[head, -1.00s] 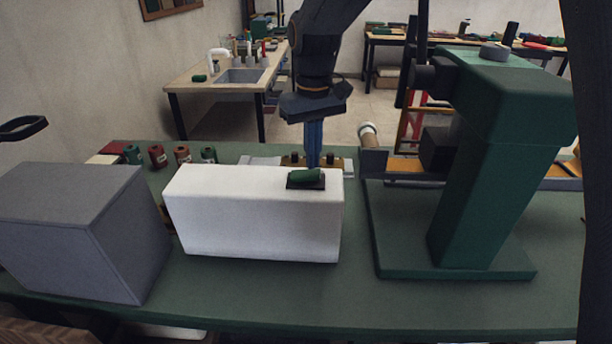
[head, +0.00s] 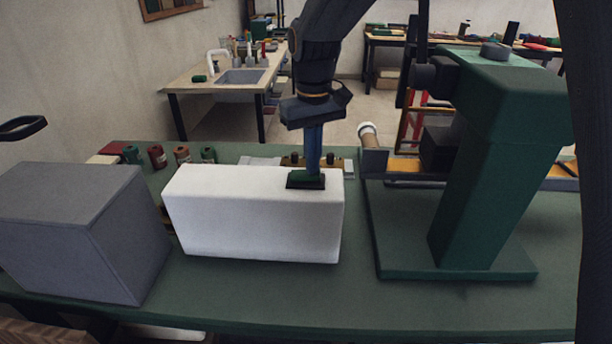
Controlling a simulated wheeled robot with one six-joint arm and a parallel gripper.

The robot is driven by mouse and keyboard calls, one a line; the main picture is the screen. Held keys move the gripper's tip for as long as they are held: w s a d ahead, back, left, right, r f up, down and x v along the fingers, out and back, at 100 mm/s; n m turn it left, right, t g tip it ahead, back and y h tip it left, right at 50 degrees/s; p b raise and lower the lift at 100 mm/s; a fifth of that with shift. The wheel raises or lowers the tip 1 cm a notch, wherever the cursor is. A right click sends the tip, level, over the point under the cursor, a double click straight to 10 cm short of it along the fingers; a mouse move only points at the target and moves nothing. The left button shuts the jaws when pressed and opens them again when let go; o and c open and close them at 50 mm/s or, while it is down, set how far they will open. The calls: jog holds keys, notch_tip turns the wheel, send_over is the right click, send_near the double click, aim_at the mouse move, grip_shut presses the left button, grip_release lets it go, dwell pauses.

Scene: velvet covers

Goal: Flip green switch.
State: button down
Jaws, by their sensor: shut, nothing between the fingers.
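The green switch (head: 303,178) sits in a dark base on the top of a white box (head: 252,225), near the box's right end. My gripper (head: 313,172) points straight down with its blue fingers shut and empty. Its tips are at the right part of the switch and appear to touch it. The fingers hide some of the switch's right end, and the rocker looks flatter there.
A grey box (head: 70,235) stands left of the white box on the green table (head: 290,300). A large green machine (head: 500,160) stands to the right. Several small spools (head: 157,157) stand behind. The table's front strip is clear.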

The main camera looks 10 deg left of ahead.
jog(key=shift+f, duration=0.3)
jog(key=shift+r, duration=0.15)
notch_tip(320, 180, up, 7)
jog(key=p, duration=0.5)
jog(key=shift+p, duration=0.3)
dwell(0.3)
jog(key=s+d+f+m+b, duration=0.2)
jog(key=s+d+f, duration=0.3)
jog(key=d, duration=0.3)
jog(key=s+d+f+m+t+b, duration=0.1)
jog(key=s+d+f+m+b, duration=0.1)
jog(key=s+d+f, duration=0.3)
jog(key=s+d+f+m+b, duration=0.2)
jog(key=s+d+f, duration=0.3)
jog(key=d, duration=0.7)
jog(key=shift+s+f+m+b, duration=0.15)
jog(key=shift+f+m+b, duration=0.25)
jog(key=shift+b, duration=0.45)
jog(key=shift+f, duration=0.1)
